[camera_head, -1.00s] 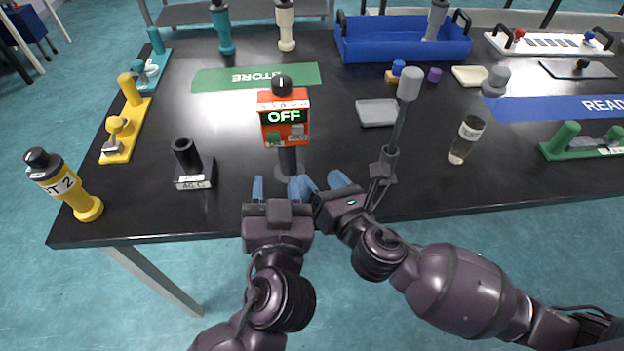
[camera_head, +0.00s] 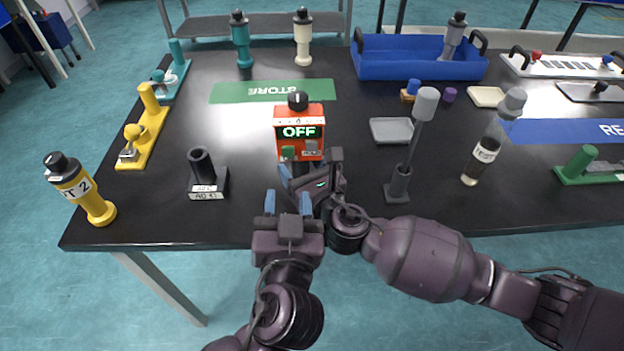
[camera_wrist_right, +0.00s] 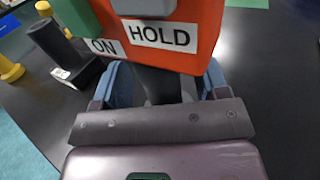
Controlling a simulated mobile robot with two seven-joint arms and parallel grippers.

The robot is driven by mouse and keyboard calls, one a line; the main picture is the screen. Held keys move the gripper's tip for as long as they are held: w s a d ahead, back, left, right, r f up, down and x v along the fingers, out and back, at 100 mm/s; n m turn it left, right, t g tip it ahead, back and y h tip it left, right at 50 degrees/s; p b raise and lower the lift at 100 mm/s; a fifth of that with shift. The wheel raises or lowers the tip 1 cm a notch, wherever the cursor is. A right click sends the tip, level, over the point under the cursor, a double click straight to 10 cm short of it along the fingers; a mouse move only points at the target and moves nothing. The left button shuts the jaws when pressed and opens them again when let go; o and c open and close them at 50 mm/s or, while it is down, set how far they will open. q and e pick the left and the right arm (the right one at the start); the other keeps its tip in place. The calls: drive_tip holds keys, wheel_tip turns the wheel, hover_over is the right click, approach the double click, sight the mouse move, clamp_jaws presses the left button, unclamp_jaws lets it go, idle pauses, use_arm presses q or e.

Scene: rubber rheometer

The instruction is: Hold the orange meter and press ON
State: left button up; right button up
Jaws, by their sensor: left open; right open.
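The orange meter (camera_head: 299,117) stands upright on the dark table, with a black knob on top and a screen reading "OFF". It has a green button (camera_head: 288,152) at its lower left and a grey one at its lower right. In the right wrist view the orange housing (camera_wrist_right: 202,52) carries "ON" and "HOLD" labels. My right gripper (camera_head: 308,168) is open just below the housing, its blue fingers on either side of the dark stem (camera_wrist_right: 160,84); I cannot tell whether they touch it. My left gripper (camera_head: 288,203) is open and empty, lower, near the table's front edge.
A black holder (camera_head: 207,178) and a yellow bottle (camera_head: 82,190) stand to the left. A grey-topped rod on a stand (camera_head: 410,145) and a labelled clear bottle (camera_head: 487,150) stand to the right. A grey tray (camera_head: 392,131) lies between meter and rod.

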drive_tip(key=shift+x, duration=1.05)
drive_tip(key=shift+c, duration=0.2)
drive_tip(key=c, duration=0.9)
use_arm(q)
drive_tip(key=shift+c, duration=0.6)
use_arm(e)
drive_tip(key=shift+c, duration=0.9)
use_arm(q)
clamp_jaws()
